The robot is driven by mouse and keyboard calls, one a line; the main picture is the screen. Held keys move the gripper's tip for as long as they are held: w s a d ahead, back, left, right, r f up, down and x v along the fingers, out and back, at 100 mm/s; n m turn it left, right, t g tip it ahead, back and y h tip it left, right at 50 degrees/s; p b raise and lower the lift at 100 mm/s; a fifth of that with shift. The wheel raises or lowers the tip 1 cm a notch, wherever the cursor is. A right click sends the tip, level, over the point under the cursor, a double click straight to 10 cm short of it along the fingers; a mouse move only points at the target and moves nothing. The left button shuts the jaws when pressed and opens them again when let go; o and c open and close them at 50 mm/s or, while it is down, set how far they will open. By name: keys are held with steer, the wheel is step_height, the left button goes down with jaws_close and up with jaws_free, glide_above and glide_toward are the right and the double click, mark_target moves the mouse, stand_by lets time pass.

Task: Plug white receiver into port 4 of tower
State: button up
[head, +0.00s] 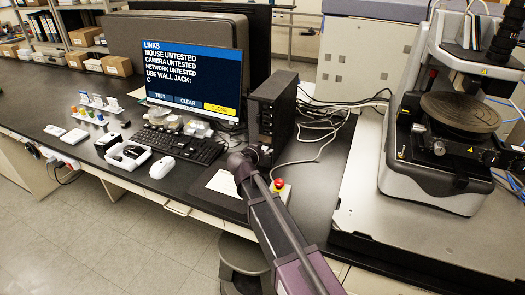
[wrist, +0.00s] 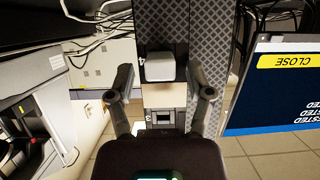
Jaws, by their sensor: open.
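The black tower (head: 272,112) stands right of the monitor in the head view, with my gripper (head: 242,162) close to its front face. In the wrist view the tower's front (wrist: 208,20) appears upside down. The white receiver (wrist: 160,68) sits at the port marked 4 and covers its opening. I cannot tell how deep it sits. My gripper (wrist: 160,78) is open, with one finger on each side of the receiver and a gap to each. The port marked 3 (wrist: 163,118) shows as an empty socket. The receiver cannot be made out in the head view.
The monitor (head: 190,65) shows a LINKS screen; it is also close by in the wrist view (wrist: 285,90). A keyboard (head: 180,145), white mouse (head: 162,167) and small rack (head: 98,105) are on the bench. Cables lie behind the tower. The profiler (head: 450,150) stands at right.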

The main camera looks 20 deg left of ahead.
steer(key=shift+s, duration=0.1)
steer(key=s, duration=0.6)
steer(key=shift+s+a, duration=0.3)
steer(key=shift+s, duration=0.1)
stand_by(0.4)
steer(key=shift+s, duration=0.1)
stand_by(0.4)
